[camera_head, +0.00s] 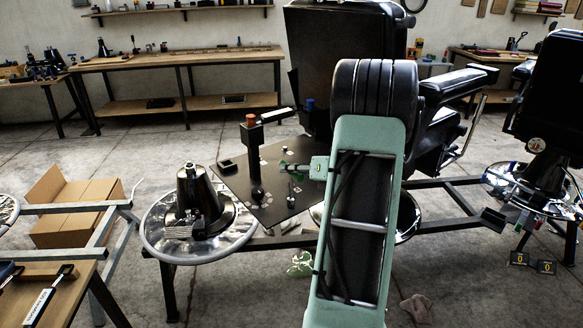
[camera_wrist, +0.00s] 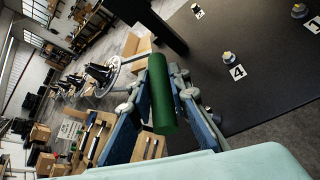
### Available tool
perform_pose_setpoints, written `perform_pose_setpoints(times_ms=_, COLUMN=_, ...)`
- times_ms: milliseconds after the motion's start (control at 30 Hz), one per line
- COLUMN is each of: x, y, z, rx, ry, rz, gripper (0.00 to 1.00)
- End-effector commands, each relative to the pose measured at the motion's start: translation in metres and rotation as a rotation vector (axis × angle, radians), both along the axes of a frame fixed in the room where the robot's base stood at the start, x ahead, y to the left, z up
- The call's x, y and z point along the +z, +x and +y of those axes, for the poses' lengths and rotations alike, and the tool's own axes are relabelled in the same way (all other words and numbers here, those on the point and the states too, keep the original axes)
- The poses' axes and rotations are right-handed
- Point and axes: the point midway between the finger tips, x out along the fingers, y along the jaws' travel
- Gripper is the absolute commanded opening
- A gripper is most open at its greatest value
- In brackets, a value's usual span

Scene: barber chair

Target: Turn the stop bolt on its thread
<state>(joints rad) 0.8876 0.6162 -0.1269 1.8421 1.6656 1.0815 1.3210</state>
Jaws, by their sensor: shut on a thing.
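My gripper (camera_wrist: 166,98) is shut on a green cylinder (camera_wrist: 161,90) in the wrist view, with a blue finger on each side of it. In the head view my gripper (camera_head: 290,168) is small and partly dark, above a black plate (camera_head: 225,182). In the wrist view the plate (camera_wrist: 262,85) carries small metal fittings, one (camera_wrist: 228,58) beside a tag marked 4. I cannot tell which piece is the stop bolt, or whether the green cylinder belongs to it.
A black post with an orange cap (camera_head: 251,119) stands on the plate left of my gripper. A round chrome-rimmed base (camera_head: 160,243) is at the left. A black barber chair (camera_head: 455,85) stands behind my arm. Cardboard boxes (camera_head: 75,208) lie at the left.

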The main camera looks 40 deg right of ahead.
Motion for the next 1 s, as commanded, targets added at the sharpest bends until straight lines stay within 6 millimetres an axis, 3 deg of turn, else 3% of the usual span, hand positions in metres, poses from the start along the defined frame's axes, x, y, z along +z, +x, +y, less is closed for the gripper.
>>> perform_pose_setpoints(times_ms=600, x=0.0017, y=0.0010, z=0.0003, rx=0.294, ry=0.000, rz=-0.002, gripper=0.00)
perform_pose_setpoints(times_ms=1000, x=0.0007, y=0.0008, z=0.0008, rx=0.320, ry=0.000, rz=-0.001, gripper=0.00)
